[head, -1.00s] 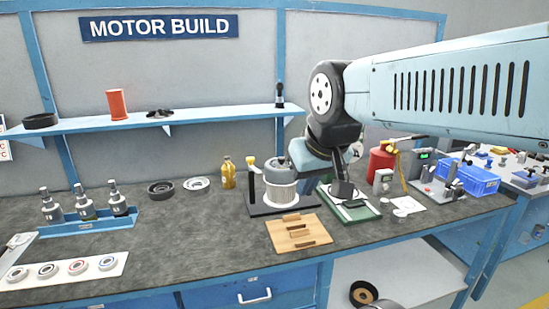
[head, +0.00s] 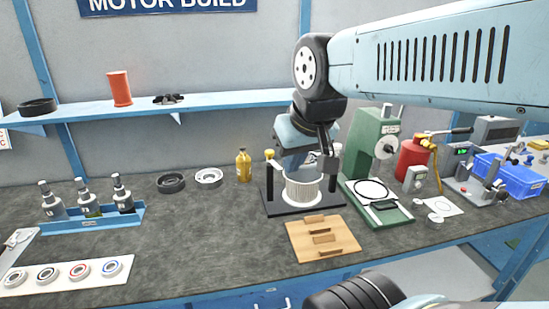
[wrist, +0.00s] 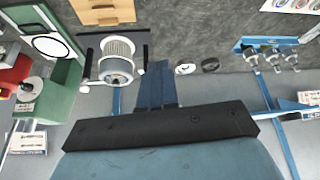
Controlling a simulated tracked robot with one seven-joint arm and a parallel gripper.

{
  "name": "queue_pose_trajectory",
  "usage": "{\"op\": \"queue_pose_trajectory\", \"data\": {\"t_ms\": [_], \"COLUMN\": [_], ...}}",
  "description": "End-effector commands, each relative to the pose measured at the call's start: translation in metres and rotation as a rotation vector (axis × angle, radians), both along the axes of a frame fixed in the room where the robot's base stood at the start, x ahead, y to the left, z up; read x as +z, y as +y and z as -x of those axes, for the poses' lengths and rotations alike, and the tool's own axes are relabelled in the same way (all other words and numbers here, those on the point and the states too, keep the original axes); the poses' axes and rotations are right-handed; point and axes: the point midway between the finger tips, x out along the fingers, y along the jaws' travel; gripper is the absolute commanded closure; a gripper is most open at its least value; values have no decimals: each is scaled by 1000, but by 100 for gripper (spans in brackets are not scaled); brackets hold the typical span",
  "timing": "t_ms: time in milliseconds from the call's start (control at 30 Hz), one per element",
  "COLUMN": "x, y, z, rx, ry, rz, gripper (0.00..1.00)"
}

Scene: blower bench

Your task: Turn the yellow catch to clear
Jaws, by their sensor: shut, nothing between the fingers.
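The yellow catch (head: 269,155) is a small yellow piece on top of the black post at the left of a black fixture (head: 285,212). A white ribbed cylinder (head: 303,190) stands in the fixture. My arm hides part of the fixture's top. I cannot make out the yellow catch there.
A green press (head: 372,145) stands close to the right of the fixture. A wooden block board (head: 345,243) lies in front. A yellow bottle (head: 243,166) stands to the left. Red canister (head: 412,160) and blue bin (head: 512,178) are farther right. The bench middle-left is clear.

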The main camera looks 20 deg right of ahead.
Motion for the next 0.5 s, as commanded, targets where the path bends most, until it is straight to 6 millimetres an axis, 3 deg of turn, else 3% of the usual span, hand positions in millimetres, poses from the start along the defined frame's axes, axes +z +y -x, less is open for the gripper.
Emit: {"op": "queue_pose_trajectory", "data": {"t_ms": [267, 500], "x": [1, 0], "y": [-1, -7], "z": [-5, -43], "rx": [6, 60], "ry": [14, 104], "rz": [-8, -71], "gripper": [100, 100]}}
